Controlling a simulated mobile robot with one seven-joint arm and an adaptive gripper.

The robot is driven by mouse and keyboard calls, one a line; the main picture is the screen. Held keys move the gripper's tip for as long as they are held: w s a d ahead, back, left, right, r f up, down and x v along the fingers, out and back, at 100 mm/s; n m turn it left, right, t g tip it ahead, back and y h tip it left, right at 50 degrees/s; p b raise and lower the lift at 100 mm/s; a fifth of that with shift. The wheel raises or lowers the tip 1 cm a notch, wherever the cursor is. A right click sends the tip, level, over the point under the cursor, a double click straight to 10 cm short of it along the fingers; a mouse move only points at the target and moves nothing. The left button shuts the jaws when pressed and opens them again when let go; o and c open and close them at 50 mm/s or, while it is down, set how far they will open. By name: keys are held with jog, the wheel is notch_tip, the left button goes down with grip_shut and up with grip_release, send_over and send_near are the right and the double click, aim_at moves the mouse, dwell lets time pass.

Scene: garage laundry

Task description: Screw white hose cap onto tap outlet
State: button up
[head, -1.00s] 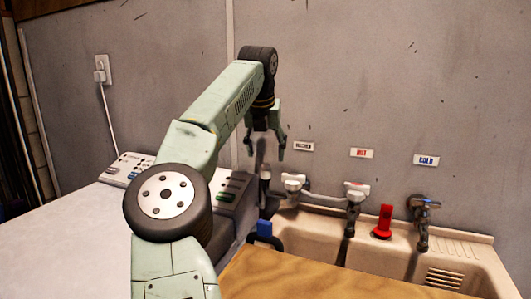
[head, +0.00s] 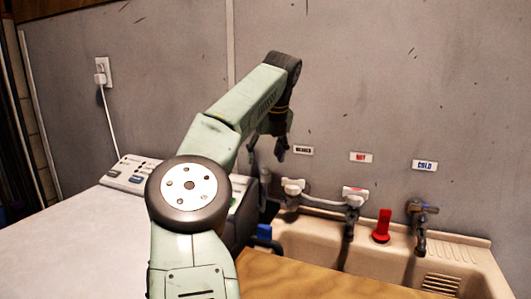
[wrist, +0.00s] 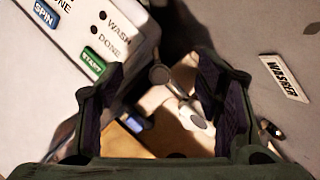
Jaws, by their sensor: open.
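My gripper (head: 268,152) is open and empty, pointing down in front of the wall, left of the WASHER label. Its two fingers frame the wrist view (wrist: 165,92). Below it in the head view is a grey upright hose-like piece (head: 265,183) beside the washing machine. A round grey end (wrist: 160,75) shows between my fingers in the wrist view, apart from them. The tap under the WASHER label has a white handle (head: 292,187), which also shows in the wrist view (wrist: 193,116). I cannot clearly make out the white hose cap or the tap's outlet.
A washing machine (head: 85,225) stands at the left, its control panel (wrist: 85,50) close to my left finger. A beige sink (head: 465,258) holds a red object (head: 383,226) on its ledge. HOT (head: 354,197) and COLD (head: 421,208) taps stand right. A wooden board (head: 310,280) covers the sink's front.

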aim_at(266, 168)
jog(key=shift+f+b, duration=1.6)
jog(key=shift+f, duration=0.65)
jog(key=shift+c, duration=0.5)
jog(key=shift+r, duration=0.1)
grip_shut()
jog(key=shift+d, duration=0.1)
dwell(0.7)
